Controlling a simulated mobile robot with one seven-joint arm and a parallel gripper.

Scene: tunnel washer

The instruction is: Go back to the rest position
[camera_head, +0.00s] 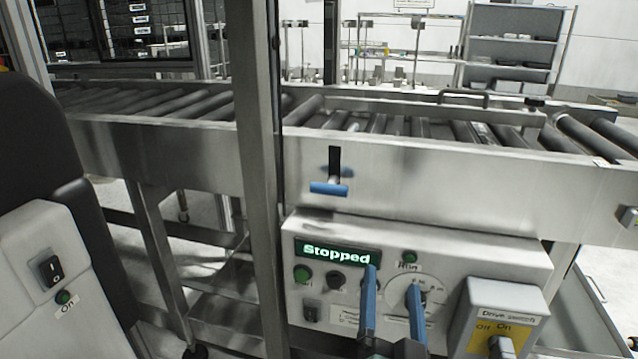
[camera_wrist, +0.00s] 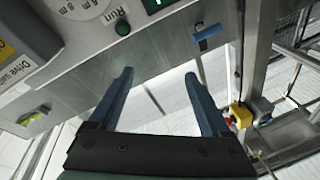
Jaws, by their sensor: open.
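My gripper (camera_head: 392,312) is at the bottom of the head view, in front of the control panel. Its two blue fingers are apart with nothing between them. The wrist view shows the same open fingers (camera_wrist: 158,95) below the panel edge, with pale floor behind. The control panel (camera_head: 450,262) has a lit green display (camera_head: 335,254) reading "Stopped", a green button (camera_head: 303,274), a dial partly hidden by my fingers and a "Run" lamp (camera_head: 409,257). A blue-handled lever (camera_head: 329,188) sits in a slot above the panel; it also shows in the wrist view (camera_wrist: 207,33).
A roller conveyor (camera_head: 440,130) runs across behind the panel. A vertical steel post (camera_head: 258,180) stands left of the panel. A drive switch box (camera_head: 497,312) sticks out at the lower right, near my gripper. A yellow box (camera_wrist: 240,115) shows in the wrist view.

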